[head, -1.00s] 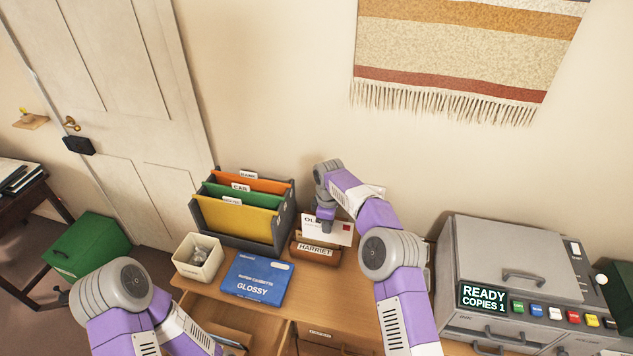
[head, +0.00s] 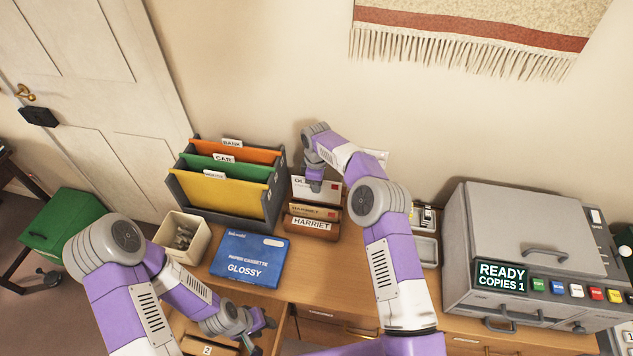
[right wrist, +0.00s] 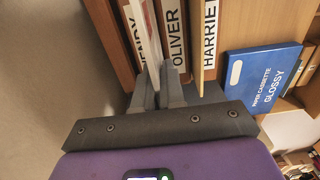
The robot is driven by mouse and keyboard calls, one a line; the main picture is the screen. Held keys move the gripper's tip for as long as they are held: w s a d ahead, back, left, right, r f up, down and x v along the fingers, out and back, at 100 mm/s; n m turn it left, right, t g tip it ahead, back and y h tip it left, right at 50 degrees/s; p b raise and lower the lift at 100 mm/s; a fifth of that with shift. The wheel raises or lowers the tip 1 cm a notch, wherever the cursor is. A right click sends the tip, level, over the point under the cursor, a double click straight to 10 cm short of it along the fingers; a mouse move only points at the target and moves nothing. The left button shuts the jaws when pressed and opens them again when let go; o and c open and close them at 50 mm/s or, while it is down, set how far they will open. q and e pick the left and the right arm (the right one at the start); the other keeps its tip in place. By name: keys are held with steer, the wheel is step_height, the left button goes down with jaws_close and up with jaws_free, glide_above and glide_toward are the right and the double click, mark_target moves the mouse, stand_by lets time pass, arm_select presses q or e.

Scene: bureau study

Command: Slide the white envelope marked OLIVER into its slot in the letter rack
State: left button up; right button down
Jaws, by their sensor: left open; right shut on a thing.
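My right gripper (head: 313,187) is shut on the white envelope (head: 329,190), upright at the letter rack (head: 305,233). The gripper covers part of its name; "OL" and a red stamp show. In the right wrist view the envelope (right wrist: 151,40) is seen edge-on between the gripper's fingers (right wrist: 157,92). My left gripper (head: 262,328) is open and empty, low near an open drawer.
A file holder (head: 268,208) is left of the rack. A blue paper cassette box (head: 250,257) and a cream bin (head: 186,238) are in front. A copier (head: 520,235) stands right. An open drawer (head: 190,325) is below.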

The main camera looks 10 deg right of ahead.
mark_target(317, 197)
steer(key=shift+f, duration=0.6)
steer(key=shift+b, duration=0.3)
steer(key=shift+f+b, duration=1.35)
steer(key=shift+f, duration=0.8)
steer(key=shift+f+b, duration=0.65)
steer(key=shift+f, duration=0.25)
steer(key=c, duration=1.1)
jaws_free()
steer(key=shift+c, duration=0.2)
steer(key=shift+r+p, duration=0.45)
steer(key=shift+r, duration=3.35)
